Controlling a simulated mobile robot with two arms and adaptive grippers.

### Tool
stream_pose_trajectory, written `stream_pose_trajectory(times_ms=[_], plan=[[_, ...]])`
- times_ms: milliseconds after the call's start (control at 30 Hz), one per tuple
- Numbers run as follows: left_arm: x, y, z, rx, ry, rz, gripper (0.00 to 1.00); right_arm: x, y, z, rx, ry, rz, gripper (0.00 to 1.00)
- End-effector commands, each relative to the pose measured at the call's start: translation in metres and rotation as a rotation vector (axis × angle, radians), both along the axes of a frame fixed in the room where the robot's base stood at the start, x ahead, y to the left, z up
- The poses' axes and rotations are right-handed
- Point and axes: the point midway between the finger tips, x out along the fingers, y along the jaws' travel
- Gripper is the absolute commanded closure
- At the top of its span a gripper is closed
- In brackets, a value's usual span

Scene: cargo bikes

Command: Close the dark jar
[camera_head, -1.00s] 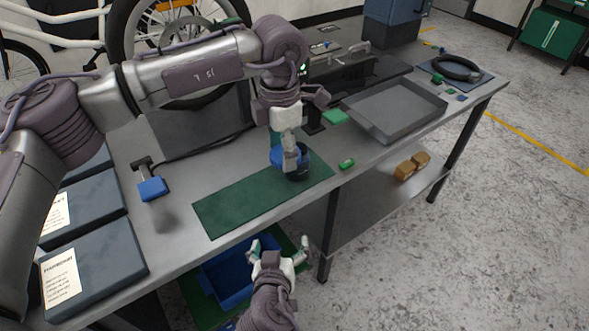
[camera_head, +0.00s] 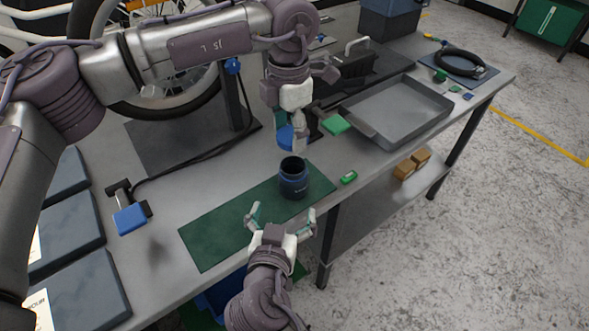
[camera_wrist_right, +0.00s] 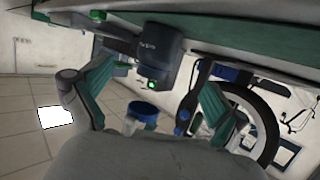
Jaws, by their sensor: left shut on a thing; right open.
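The dark jar (camera_head: 293,180) stands upright on the green mat (camera_head: 225,228), its round top uncovered. A blue lid (camera_head: 286,137) is in my left gripper (camera_head: 297,137), which is shut on it, apart from the jar and beyond its top in the head view. My right gripper (camera_head: 281,217) is open and empty in front of the jar, over the mat's front part. In the right wrist view, which is upside down, the jar (camera_wrist_right: 158,48) shows between the open fingers, with the blue lid (camera_wrist_right: 143,110) apart from it.
A small green piece (camera_head: 349,177) lies right of the mat. The mat left of the jar is clear.

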Motion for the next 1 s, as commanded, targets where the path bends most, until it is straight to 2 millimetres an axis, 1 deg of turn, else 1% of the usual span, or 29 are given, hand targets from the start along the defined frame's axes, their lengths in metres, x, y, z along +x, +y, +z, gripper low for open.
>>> stream_pose_trajectory(times_ms=[300, 467, 567, 800, 1000], plan=[[0.0, 0.0, 0.0, 0.0, 0.0, -0.001, 0.47, 0.001, 0.0, 0.0, 0.0, 0.001, 0.0, 0.03], [0.0, 0.0, 0.0, 0.0, 0.0, -0.001, 0.47, 0.011, -0.002, -0.004, -0.003, 0.0, 0.0, 0.03], [0.0, 0.0, 0.0, 0.0, 0.0, -0.001, 0.47, 0.026, -0.005, -0.008, -0.004, -0.001, -0.001, 0.03], [0.0, 0.0, 0.0, 0.0, 0.0, -0.001, 0.47, 0.07, -0.011, -0.022, -0.005, -0.001, -0.001, 0.03], [0.0, 0.0, 0.0, 0.0, 0.0, -0.001, 0.47, 0.099, -0.016, -0.032, -0.003, 0.0, 0.001, 0.03]])
